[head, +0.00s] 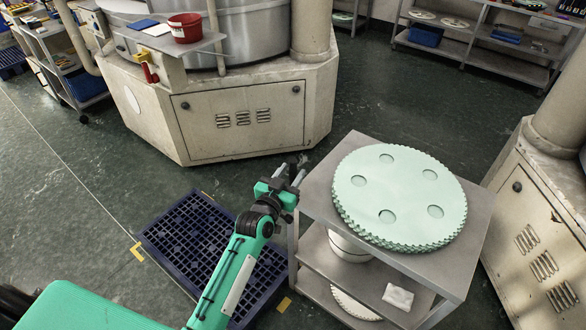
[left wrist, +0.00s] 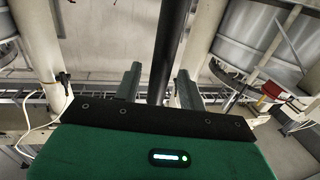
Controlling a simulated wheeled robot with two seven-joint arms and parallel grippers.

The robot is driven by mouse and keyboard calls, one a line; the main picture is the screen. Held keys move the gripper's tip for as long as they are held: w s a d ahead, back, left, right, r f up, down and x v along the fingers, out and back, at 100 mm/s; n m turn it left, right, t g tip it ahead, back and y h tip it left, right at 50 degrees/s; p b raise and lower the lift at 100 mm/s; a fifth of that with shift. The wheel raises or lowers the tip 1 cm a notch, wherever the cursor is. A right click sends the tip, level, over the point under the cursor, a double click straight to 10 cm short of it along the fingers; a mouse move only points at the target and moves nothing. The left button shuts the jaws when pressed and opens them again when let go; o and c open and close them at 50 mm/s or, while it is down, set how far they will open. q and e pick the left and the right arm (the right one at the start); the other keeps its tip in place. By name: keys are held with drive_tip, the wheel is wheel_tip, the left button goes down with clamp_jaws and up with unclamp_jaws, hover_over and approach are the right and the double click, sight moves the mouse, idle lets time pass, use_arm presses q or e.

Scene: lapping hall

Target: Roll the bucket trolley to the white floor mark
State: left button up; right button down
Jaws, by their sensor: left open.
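A grey steel shelved trolley (head: 318,190) stands right of centre in the head view, with a white bucket (head: 349,248) partly hidden on its middle shelf. I cannot tell whether this is the bucket trolley. No white floor mark can be made out. My left gripper (head: 291,174) is open beside the trolley's far left corner; whether it touches is unclear. In the left wrist view its two fingers (left wrist: 160,72) stand apart, with a dark upright bar (left wrist: 168,45) showing between them; its depth is unclear. My right gripper is not in view.
A stack of pale green toothed discs (head: 400,190) lies on the trolley's top. A dark blue pallet (head: 185,235) with yellow corner marks (head: 137,251) lies left of it. Lapping machines stand behind (head: 245,120) and right (head: 540,240).

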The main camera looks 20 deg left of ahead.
use_arm(q)
drive_tip(key=shift+w+d, duration=0.1)
drive_tip(key=shift+w, duration=0.7)
clamp_jaws()
